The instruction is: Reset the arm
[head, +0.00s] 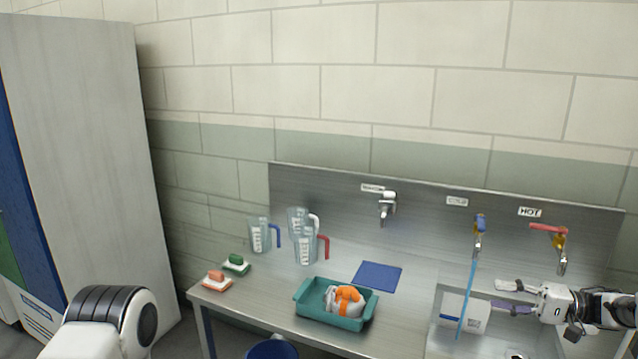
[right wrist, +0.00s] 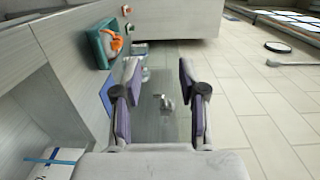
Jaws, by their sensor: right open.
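My right gripper (head: 508,297) reaches in from the right over the sink (head: 436,322). Its jaws are apart with nothing between them, and it also shows open in the right wrist view (right wrist: 158,75). A white container with a blue label (head: 454,311) is at the sink, just left of and below the fingers. A light-blue stream (head: 468,290) runs from the tap with the blue handle (head: 479,226) down in front of it. My left gripper is out of view; only part of my left arm shows at the lower left.
A teal tray (head: 300,293) holds an orange-and-white bag (head: 345,298). Behind it lie a blue mat (head: 378,275) and measuring jugs (head: 304,247). Two brushes (head: 236,264) lie at the left. The red-handled HOT tap (head: 553,235) stands behind my right gripper. A blue bucket (head: 272,348) is below.

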